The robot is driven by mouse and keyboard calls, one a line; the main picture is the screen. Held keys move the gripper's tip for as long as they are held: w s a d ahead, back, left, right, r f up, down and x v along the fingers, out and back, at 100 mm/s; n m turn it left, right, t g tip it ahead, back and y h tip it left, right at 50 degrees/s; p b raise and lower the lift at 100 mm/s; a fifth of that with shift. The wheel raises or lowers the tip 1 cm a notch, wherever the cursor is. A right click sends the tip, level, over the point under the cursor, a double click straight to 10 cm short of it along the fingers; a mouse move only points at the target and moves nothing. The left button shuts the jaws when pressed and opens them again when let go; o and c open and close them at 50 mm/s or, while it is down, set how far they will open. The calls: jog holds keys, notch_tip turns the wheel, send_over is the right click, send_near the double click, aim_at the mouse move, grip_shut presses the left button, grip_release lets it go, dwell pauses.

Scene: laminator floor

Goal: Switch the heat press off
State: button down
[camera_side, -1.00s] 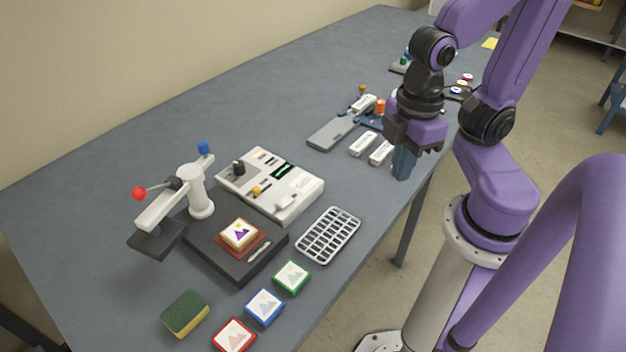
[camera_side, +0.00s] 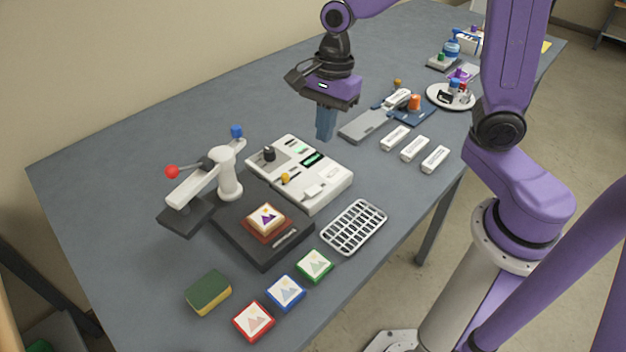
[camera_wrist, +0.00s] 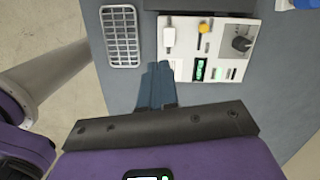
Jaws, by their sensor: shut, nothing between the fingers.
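The heat press (camera_side: 228,175) has a pale post and arm, a red ball handle, a blue knob and a dark base. Its black upper plate (camera_side: 186,218) is swung out to the left. A white control box (camera_side: 330,190) stands behind it, also in the wrist view (camera_wrist: 220,50). The box carries a black dial (camera_wrist: 241,43), a yellow knob (camera_wrist: 203,28), a white lever-like part (camera_wrist: 168,38) and a lit green display (camera_wrist: 200,70). My gripper (camera_side: 325,136) is shut and empty, above the box's far right edge. Its blue fingers (camera_wrist: 157,68) appear beside the display.
A framed tile (camera_side: 266,217) sits on the press base. A metal rack (camera_side: 353,228), three coloured tiles (camera_side: 286,292) and a sponge (camera_side: 208,293) lie in front. White blocks (camera_side: 414,148) and a grey slab (camera_side: 365,124) lie right. The table's back left is clear.

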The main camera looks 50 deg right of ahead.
jog(key=w+m, duration=0.2)
send_near(312, 192)
jog(key=f, duration=0.4)
jog(key=a+f, duration=0.1)
jog(key=f, duration=0.1)
jog(key=shift+f, duration=0.35)
jog(key=shift+a, duration=0.1)
